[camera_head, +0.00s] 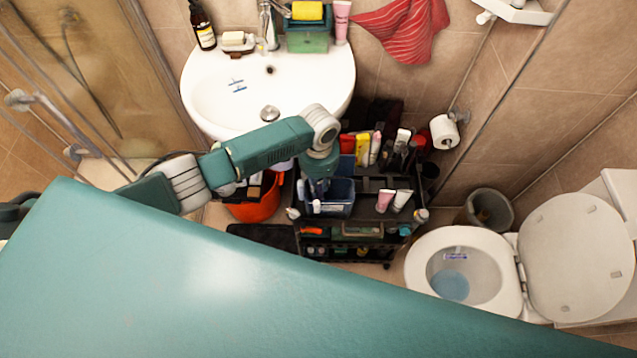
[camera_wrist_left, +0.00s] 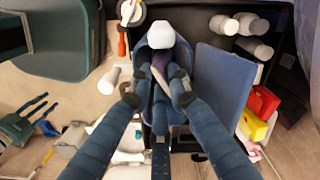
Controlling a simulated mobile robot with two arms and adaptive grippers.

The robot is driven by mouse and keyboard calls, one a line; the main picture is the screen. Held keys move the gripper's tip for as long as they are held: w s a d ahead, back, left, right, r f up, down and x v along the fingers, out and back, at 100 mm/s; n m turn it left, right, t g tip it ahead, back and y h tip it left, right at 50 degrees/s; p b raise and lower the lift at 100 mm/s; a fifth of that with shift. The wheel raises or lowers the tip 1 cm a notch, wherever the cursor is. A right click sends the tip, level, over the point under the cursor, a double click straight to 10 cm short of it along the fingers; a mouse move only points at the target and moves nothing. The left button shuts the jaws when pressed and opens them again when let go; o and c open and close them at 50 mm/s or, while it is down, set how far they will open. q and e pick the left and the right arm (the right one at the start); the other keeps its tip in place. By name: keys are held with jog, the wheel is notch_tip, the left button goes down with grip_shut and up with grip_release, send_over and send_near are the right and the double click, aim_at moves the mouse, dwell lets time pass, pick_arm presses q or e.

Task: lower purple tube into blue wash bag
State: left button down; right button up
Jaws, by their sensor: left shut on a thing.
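The blue wash bag (camera_head: 340,197) sits on the black cart, below my left gripper (camera_head: 317,190). In the left wrist view, my left gripper (camera_wrist_left: 156,90) is shut on the purple tube (camera_wrist_left: 158,66), with one finger on each side. The tube has a wide white cap that points toward the top of that view. The blue bag (camera_wrist_left: 142,52) shows around and behind the tube and fingers. The fingers hide most of the tube, and I cannot tell how deep its end is. My right gripper is not in view.
The black cart (camera_head: 365,183) holds several tubes and bottles behind and right of the bag. A flat blue panel (camera_wrist_left: 226,78) stands right of the fingers in the wrist view. An orange bucket (camera_head: 262,205) is left of the cart. The sink (camera_head: 330,85) and toilet (camera_head: 437,240) are nearby.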

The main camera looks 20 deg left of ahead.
pick_arm(q)
jog(key=shift+f+b, duration=1.75)
jog(key=shift+f, duration=0.8)
jog(key=shift+f, duration=0.15)
jog(key=shift+r+p, duration=0.2)
jog(key=shift+p, duration=0.1)
jog(key=c, duration=1.6)
grip_release()
jog(key=shift+o, duration=0.2)
jog(key=shift+r, duration=0.1)
